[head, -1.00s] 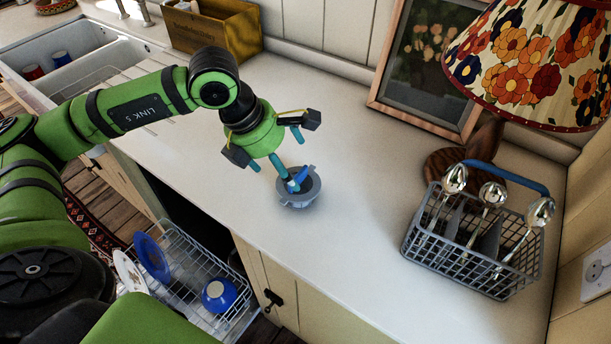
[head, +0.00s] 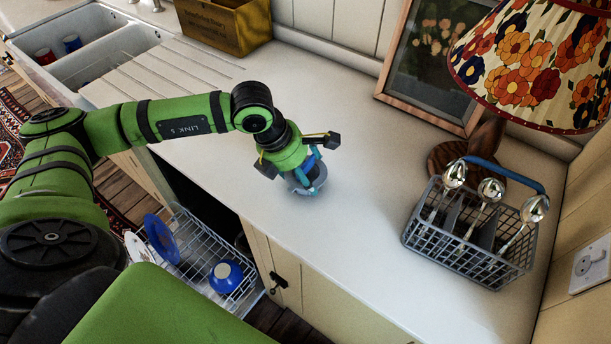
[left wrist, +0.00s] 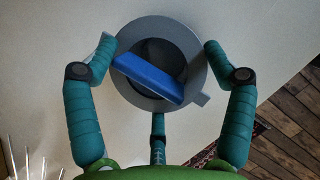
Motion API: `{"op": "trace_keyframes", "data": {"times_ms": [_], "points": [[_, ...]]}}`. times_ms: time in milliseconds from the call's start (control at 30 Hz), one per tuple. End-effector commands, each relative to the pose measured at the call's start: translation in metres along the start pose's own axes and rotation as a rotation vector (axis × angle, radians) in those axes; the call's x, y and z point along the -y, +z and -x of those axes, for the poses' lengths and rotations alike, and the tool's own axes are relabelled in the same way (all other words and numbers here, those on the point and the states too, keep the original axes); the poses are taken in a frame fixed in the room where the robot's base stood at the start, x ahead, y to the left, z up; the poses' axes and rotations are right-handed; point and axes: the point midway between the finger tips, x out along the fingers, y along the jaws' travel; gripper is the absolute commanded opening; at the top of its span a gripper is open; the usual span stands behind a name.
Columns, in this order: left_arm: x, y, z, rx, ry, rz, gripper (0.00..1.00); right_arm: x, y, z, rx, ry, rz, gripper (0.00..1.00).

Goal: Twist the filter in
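A round grey part (head: 319,188) stands on the white counter, largely covered by my left gripper (head: 301,168) in the head view. In the left wrist view the grey part shows as a ring (left wrist: 135,96) with a small tab at its lower right. A blue bar-shaped handle (left wrist: 148,78) lies slantwise across its dark middle. The teal fingers of my left gripper (left wrist: 158,52) are spread, one at each side of the ring, with a third below it. I cannot tell whether they touch the ring. Nothing is gripped. My right gripper is not in view.
A grey cutlery basket (head: 470,235) with several spoons stands to the right, by a floral lamp (head: 530,65) and a picture frame (head: 430,60). An open dish rack (head: 205,265) is below the counter edge. The counter between gripper and basket is clear.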

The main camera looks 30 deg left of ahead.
Motion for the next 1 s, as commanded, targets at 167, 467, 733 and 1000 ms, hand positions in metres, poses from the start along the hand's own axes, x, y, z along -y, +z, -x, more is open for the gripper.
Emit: {"op": "trace_keyframes", "data": {"times_ms": [167, 467, 733, 1000], "points": [[0.000, -0.001, 0.000, -0.002, 0.000, 0.000, 0.43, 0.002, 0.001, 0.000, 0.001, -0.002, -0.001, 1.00], [0.000, 0.004, 0.007, 0.002, 0.001, 0.000, 0.43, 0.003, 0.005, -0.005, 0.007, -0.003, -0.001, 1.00], [0.015, 0.025, 0.040, 0.007, -0.005, -0.009, 0.43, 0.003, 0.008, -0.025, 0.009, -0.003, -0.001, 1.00], [0.072, 0.057, 0.067, 0.007, -0.001, -0.009, 0.43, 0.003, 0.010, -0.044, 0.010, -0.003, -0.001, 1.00]]}}
